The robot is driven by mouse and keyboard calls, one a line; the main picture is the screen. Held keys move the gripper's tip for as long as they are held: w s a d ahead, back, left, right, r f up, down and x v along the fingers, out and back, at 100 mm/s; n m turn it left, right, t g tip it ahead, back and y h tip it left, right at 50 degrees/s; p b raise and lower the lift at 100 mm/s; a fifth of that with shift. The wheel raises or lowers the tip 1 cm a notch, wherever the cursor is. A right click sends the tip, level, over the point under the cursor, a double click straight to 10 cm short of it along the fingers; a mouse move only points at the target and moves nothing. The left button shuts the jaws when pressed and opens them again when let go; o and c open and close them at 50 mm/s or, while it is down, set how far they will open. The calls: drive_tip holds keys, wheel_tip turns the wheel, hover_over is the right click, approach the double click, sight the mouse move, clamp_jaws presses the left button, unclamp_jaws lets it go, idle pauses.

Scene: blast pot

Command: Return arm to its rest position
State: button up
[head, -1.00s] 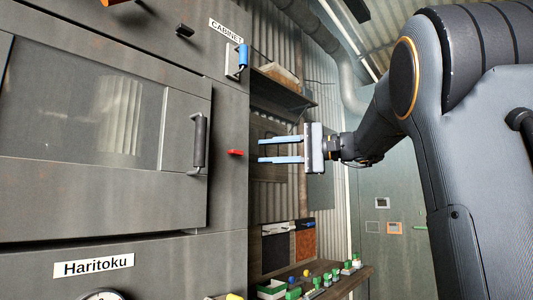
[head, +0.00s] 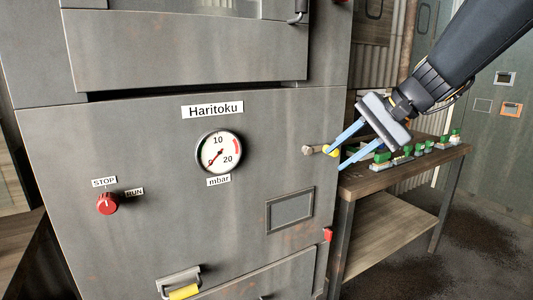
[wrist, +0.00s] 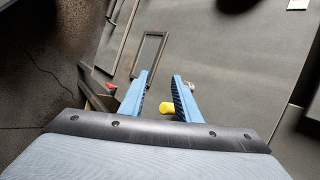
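My gripper (head: 336,160) is at the right of the head view, beside the front right edge of the grey Haritoku cabinet (head: 120,230). A yellow-ended knob (head: 331,150) on the cabinet overlaps the fingertips in the head view. In the wrist view the yellow end (wrist: 167,108) shows between the open fingers (wrist: 162,78), seemingly beyond them; whether they touch it I cannot tell.
The cabinet front carries a pressure gauge (head: 219,152), a red STOP/RUN knob (head: 107,203) and a yellow-gripped handle (head: 183,288). A wooden bench (head: 400,178) with several green-and-white parts stands right of it, under my gripper. Open floor (head: 480,225) lies farther right.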

drive_tip(key=s+f+n+g+h, duration=0.4)
drive_tip(key=s+f+n+h, duration=0.3)
drive_tip(key=s+f, duration=1.5)
drive_tip(key=shift+d+f+n+p, duration=0.3)
drive_tip(key=shift+d+n+p, duration=0.05)
drive_tip(key=shift+d+n, duration=0.15)
